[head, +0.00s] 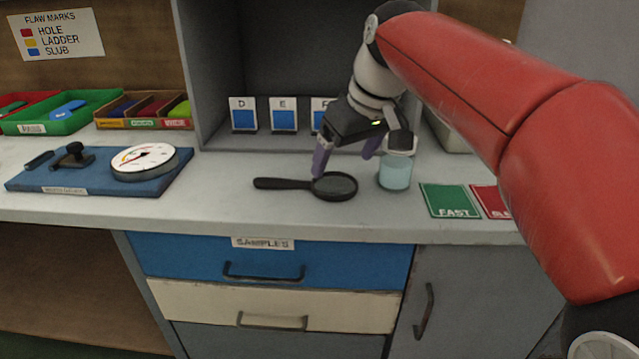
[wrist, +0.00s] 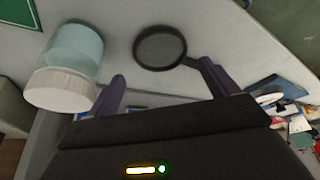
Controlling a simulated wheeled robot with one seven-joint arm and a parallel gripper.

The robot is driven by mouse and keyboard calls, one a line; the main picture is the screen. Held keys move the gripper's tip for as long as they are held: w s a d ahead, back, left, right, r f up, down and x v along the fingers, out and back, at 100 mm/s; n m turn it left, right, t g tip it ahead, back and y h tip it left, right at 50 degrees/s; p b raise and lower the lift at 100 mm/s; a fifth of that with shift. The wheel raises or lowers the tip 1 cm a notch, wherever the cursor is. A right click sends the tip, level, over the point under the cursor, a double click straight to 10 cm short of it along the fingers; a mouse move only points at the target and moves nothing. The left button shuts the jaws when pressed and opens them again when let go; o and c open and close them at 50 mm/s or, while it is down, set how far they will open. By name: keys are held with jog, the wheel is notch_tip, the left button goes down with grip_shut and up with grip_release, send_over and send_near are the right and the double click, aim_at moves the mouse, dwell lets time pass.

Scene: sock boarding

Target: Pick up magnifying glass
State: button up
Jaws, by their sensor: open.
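A black magnifying glass (head: 334,186) lies flat on the grey worktop, its handle pointing left in the head view. It also shows in the wrist view (wrist: 160,48), with its round lens between and beyond my fingers and part of its handle hidden behind one finger. My gripper (head: 345,160) is open and empty, its purple fingers just above and behind the lens. In the wrist view the two fingers of my gripper (wrist: 163,80) are spread wide. I cannot tell whether a fingertip touches the magnifying glass.
A pale blue jar with a white lid (head: 394,172) stands close right of my gripper. A green FAST card (head: 450,201) and a red card lie farther right. A blue board (head: 100,182) with a dial is at left. Cards D, E and F stand behind.

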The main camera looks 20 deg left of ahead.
aim_at(334, 183)
jog(key=x, duration=0.5)
jog(key=shift+s+f, duration=0.1)
jog(key=shift+s, duration=0.05)
jog(key=c, duration=0.8)
